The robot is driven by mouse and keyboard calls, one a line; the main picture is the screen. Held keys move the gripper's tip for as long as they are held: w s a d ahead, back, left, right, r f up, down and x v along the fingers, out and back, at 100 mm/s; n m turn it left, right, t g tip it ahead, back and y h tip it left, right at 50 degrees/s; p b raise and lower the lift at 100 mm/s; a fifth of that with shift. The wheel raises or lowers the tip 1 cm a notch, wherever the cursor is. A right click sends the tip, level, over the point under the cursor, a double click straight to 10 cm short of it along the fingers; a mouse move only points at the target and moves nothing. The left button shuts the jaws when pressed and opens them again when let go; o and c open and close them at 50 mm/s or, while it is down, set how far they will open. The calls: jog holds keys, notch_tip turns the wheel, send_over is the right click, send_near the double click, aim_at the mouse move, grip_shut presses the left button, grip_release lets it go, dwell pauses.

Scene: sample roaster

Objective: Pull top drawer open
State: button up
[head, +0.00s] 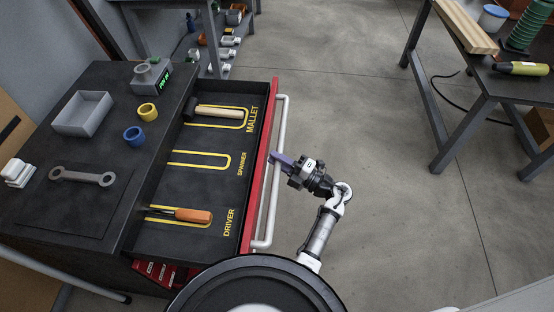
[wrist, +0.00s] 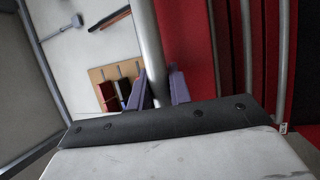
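The top drawer (head: 205,140) of the black-topped cabinet stands pulled out, showing its dark inside with yellow outlines marked MALLET, SPANNER and DRIVER. Its red front (head: 259,165) carries a long pale bar handle (head: 269,215). My gripper (head: 281,160) is at the handle, near its middle. In the wrist view the handle bar (wrist: 149,45) runs between my gripper's two purple fingers (wrist: 159,88), and they look closed on it. The fingers hide part of the bar in the head view.
A mallet (head: 215,111) and an orange-handled driver (head: 185,214) lie in the drawer; the spanner outline is empty. A spanner (head: 82,176), grey tray (head: 82,114) and cups stand on the cabinet top. The floor (head: 390,190) right of my arm is clear up to a bench (head: 470,75).

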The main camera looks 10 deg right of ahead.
jog(key=shift+o, duration=0.9)
jog(key=b+v, duration=0.3)
jog(key=v, duration=1.1)
jog(key=shift+b, duration=0.4)
jog(key=shift+a, duration=0.1)
